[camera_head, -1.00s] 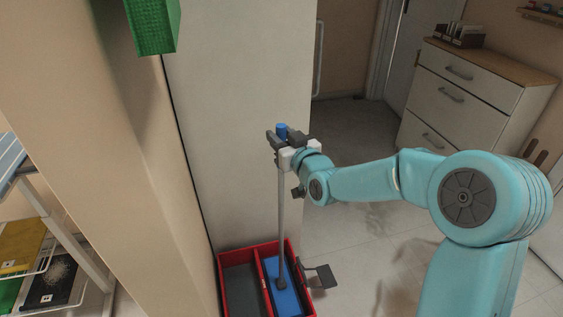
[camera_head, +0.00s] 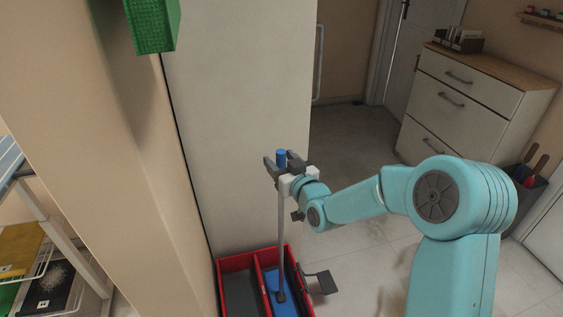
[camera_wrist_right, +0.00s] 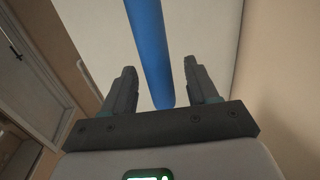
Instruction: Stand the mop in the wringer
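The mop stands near upright, its grey pole (camera_head: 281,225) topped by a blue grip (camera_head: 281,159). Its lower end is in the right compartment of the red bucket (camera_head: 237,262), over a blue surface (camera_head: 290,307). My right gripper (camera_head: 285,163) is at the top of the pole, its fingers on either side of the blue grip. In the right wrist view the blue grip (camera_wrist_right: 152,55) runs between the spread fingers (camera_wrist_right: 165,85), with gaps visible on both sides. My left gripper is out of view.
A pale wall panel (camera_head: 240,120) stands just behind the bucket. A grey pedal (camera_head: 320,283) sticks out at the bucket's right. A drawer unit (camera_head: 465,95) stands at the back right, shelving (camera_head: 45,270) at the lower left.

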